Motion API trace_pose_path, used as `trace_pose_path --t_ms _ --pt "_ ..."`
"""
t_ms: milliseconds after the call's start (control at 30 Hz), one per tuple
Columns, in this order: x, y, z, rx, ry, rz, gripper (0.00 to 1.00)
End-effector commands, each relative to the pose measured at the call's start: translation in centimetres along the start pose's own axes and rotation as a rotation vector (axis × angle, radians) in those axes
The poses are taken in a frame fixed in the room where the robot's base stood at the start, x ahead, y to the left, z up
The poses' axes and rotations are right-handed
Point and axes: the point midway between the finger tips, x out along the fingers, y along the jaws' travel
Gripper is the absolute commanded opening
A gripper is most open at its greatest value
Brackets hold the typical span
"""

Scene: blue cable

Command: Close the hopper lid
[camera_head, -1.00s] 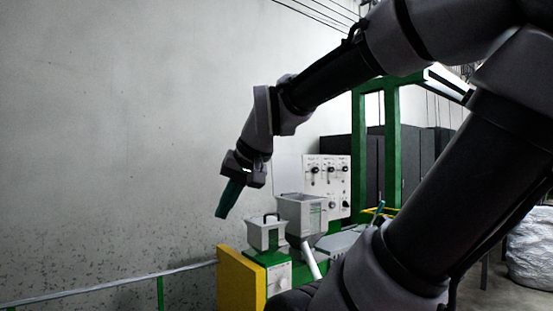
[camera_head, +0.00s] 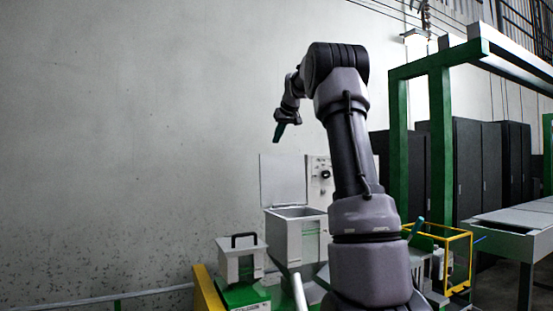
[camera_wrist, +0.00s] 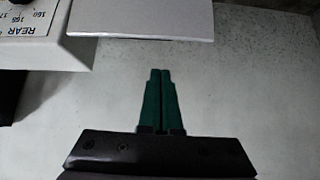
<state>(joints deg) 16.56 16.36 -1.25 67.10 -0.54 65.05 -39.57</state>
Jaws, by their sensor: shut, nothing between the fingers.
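The hopper (camera_head: 299,238) is a light grey open-topped bin low in the middle of the head view. Its flat lid (camera_head: 283,180) stands upright at the bin's back edge, so the hopper is open. My gripper (camera_head: 277,139) points down and hangs above the lid's top edge in the head view, apart from it. In the wrist view its green fingers (camera_wrist: 161,74) are together with nothing between them. A pale flat panel (camera_wrist: 142,18), which looks like the lid, lies beyond the fingertips at the top of that view.
A white box with a black handle (camera_head: 242,262) stands left of the hopper. A panel with knobs (camera_head: 320,180) is behind it, partly hidden by my arm. A yellow frame (camera_head: 460,262) and a green gantry (camera_head: 440,150) stand right. The wall side is clear.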

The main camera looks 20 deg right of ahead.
Motion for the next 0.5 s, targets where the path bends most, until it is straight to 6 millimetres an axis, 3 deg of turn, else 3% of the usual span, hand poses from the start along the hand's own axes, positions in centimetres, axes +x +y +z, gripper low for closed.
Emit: trace_pose_path --t_ms 167,367,500 --pt "1.8 1.9 -1.4 -0.029 0.008 0.01 0.0" --pt "4.2 2.0 -1.5 -0.033 0.008 0.011 0.0" --pt "7.1 2.0 -1.4 -0.031 0.007 0.01 0.0"
